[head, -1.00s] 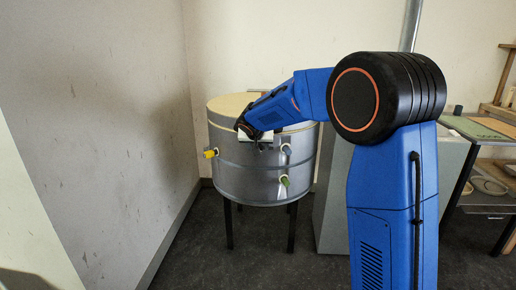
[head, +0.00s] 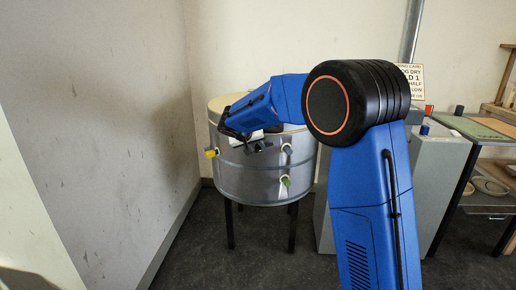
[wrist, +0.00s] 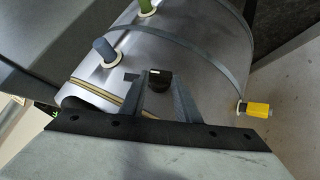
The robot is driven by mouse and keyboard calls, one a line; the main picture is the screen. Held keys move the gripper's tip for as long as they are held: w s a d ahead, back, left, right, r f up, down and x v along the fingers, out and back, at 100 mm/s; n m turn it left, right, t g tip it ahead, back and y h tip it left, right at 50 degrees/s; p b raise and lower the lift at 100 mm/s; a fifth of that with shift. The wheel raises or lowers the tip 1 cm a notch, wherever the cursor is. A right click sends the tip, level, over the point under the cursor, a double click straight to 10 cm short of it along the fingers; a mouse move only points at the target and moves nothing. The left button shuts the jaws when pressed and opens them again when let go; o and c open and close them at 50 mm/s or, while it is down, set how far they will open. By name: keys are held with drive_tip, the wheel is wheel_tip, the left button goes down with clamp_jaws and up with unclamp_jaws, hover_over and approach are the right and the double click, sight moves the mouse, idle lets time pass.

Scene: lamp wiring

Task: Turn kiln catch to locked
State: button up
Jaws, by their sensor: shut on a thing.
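The kiln (head: 235,182) is a grey metal drum with a pale lid, standing on dark legs at centre left in the head view. Its curved side also fills the upper part of the wrist view (wrist: 190,45). The kiln catch (wrist: 160,79) is a small black knob with a white mark, near the seam below the lid. My gripper (head: 257,146) is at the kiln's upper front. In the wrist view its two grey fingers (wrist: 162,86) are shut on the catch, one on each side. In the head view the gripper mostly hides the catch.
A yellow plug (head: 211,153), a blue-grey plug (head: 287,149) and a green plug (head: 285,181) stick out from the kiln's side around the gripper. A wall is close on the left.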

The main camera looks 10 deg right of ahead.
drive_tip(key=n+h, duration=0.1)
drive_tip(key=h, duration=0.1)
drive_tip(key=a+f+n+h, duration=0.1)
drive_tip(key=n+h, duration=0.1)
drive_tip(key=h, duration=0.1)
drive_tip(key=shift+w+a, duration=0.2)
drive_tip(key=shift+a+f+n+h, duration=0.1)
drive_tip(key=shift+f+n+h, duration=0.1)
drive_tip(key=shift+n+h, duration=0.35)
drive_tip(key=shift+a+f+n+h, duration=0.1)
drive_tip(key=shift+f+n+h, duration=0.1)
drive_tip(key=shift+n+h, duration=0.35)
drive_tip(key=shift+w+f+n+h, duration=0.1)
drive_tip(key=shift+f+n+h, duration=0.1)
drive_tip(key=shift+n+h, duration=0.45)
drive_tip(key=shift+f+n+h, duration=0.2)
drive_tip(key=shift+n+h, duration=0.25)
drive_tip(key=shift+h, duration=0.3)
drive_tip(key=shift+t, duration=0.3)
drive_tip(key=o, duration=1)
drive_tip(key=shift+o, duration=0.2)
drive_tip(key=shift+a, duration=0.15)
drive_tip(key=v, duration=1.7)
drive_tip(key=shift+a+f, duration=0.15)
drive_tip(key=shift+f, duration=0.1)
